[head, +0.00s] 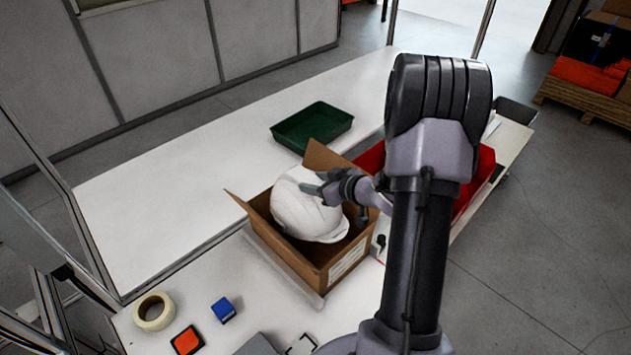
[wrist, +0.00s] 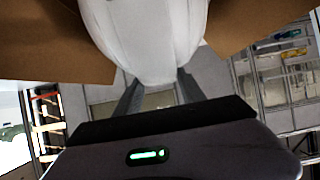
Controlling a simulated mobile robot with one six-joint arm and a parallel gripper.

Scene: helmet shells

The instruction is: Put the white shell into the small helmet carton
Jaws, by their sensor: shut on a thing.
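The white shell (head: 304,212) is a hard-hat shape, tilted, with its lower part inside the open helmet carton (head: 342,262). The brown carton has its flaps spread outward and a white label on its near side. My gripper (head: 318,184) is shut on the shell's upper right side. In the wrist view the shell (wrist: 148,40) fills the top middle, between my gripper's fingers (wrist: 158,92). Carton flaps (wrist: 50,48) show on both sides of it. Whether the shell touches the carton floor is hidden.
A green tray (head: 312,126) stands behind the carton. A red bin (head: 372,160) is to the right, partly behind my arm. A tape roll (head: 154,311), a blue block (head: 223,309) and an orange-and-black block (head: 187,341) lie at the front left. The white bench is clear at the left.

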